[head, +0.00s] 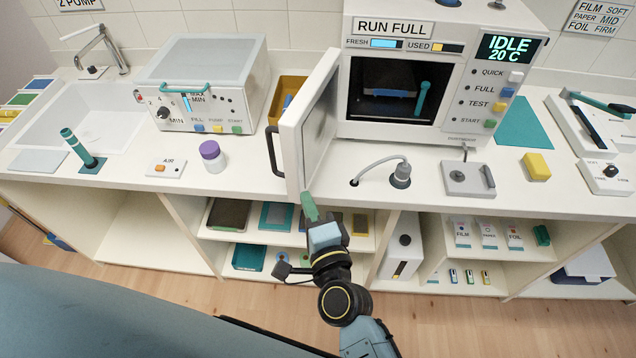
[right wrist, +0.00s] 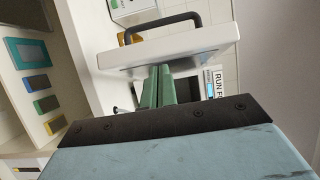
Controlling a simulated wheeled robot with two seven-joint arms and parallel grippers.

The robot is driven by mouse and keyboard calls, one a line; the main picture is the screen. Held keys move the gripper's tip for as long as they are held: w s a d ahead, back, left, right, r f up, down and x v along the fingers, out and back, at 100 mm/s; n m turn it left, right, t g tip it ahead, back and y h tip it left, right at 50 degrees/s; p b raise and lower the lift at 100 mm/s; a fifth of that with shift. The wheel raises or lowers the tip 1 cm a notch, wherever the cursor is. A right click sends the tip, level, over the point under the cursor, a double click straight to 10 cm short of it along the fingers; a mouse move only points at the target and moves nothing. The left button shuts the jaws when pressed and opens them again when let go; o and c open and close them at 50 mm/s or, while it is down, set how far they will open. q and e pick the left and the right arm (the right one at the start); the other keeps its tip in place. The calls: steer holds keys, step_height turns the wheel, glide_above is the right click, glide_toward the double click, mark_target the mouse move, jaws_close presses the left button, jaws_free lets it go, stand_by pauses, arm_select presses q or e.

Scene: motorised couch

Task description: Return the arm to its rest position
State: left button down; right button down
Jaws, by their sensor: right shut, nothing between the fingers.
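My right gripper (head: 309,206) reaches up from the bottom of the head view, in front of the counter edge. Its green fingers are shut together and empty; they also show in the right wrist view (right wrist: 158,86). The fingertips are close to the lower edge of the open white door (head: 303,140) of the machine. Whether they touch it I cannot tell. In the right wrist view the door (right wrist: 175,48) with its black handle (right wrist: 160,27) lies just beyond the fingertips. My left gripper is not in view.
The machine (head: 440,75) reads IDLE 20 C, its door swung out over the counter. A grey box (head: 205,85), a purple-lidded jar (head: 212,155) and a yellow block (head: 537,166) stand on the counter. Shelves (head: 235,216) below hold trays. The wooden floor (head: 450,325) in front is clear.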

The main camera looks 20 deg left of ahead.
steer(key=shift+s+a, duration=0.25)
steer(key=shift+s, duration=0.45)
steer(key=shift+s+a, duration=0.3)
steer(key=shift+s, duration=0.45)
steer(key=shift+s+a, duration=0.25)
steer(key=shift+s, duration=0.45)
steer(key=s+d+f+n+g+h+b, duration=0.25)
steer(key=d+f, duration=0.35)
steer(key=f, duration=0.7)
steer(key=s+d+f+n+g+h+b, duration=0.1)
steer(key=s+d+f+n+g+b, duration=0.3)
steer(key=f, duration=0.9)
steer(key=s+d+f+n+h+b, duration=0.1)
steer(key=s+d+f+h+b, duration=0.1)
steer(key=d+f, duration=0.75)
steer(key=s+d+f+n+g+h+b, duration=0.5)
steer(key=s+d+f+g+b, duration=0.1)
steer(key=s+d+f, duration=1.5)
step_height(320, 180, down, 3)
steer(key=shift+s+d+g+b, duration=0.25)
steer(key=shift+s+g, duration=0.2)
steer(key=shift+s, duration=0.3)
steer(key=shift+s+n, duration=0.1)
steer(key=shift+n, duration=0.15)
